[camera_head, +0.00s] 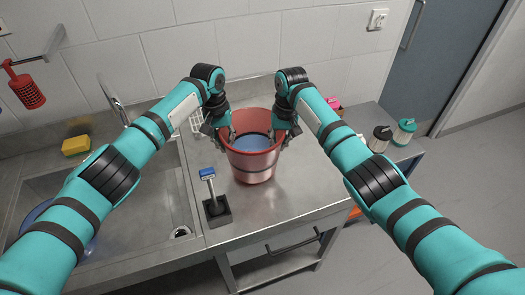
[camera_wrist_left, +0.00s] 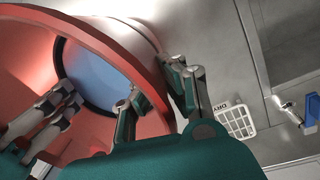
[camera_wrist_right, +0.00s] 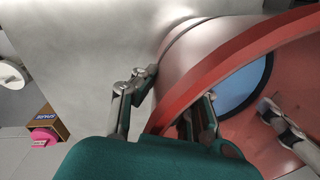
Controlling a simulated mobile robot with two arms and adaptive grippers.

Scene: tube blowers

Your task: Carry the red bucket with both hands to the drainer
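The red bucket (camera_head: 255,168) stands upright at the left of the steel counter's raised right part, with blue contents (camera_head: 252,142) inside. My left gripper (camera_head: 226,132) is at the left of its rim and my right gripper (camera_head: 287,132) at the right. In the left wrist view, my left gripper's fingers (camera_wrist_left: 155,95) lie on both sides of the bucket wall, one inside and one outside. In the right wrist view, my right gripper's fingers (camera_wrist_right: 178,95) straddle the opposite wall likewise. Whether the pads press on the wall is unclear. I cannot identify the drainer with certainty.
A sink basin (camera_head: 178,205) lies left of the bucket. A blue-headed tool in a black holder (camera_head: 217,208) stands close at the bucket's front left. A white rack (camera_head: 197,122) is behind left. A yellow sponge (camera_head: 76,145) lies far left; lidded jars (camera_head: 404,131) stand right.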

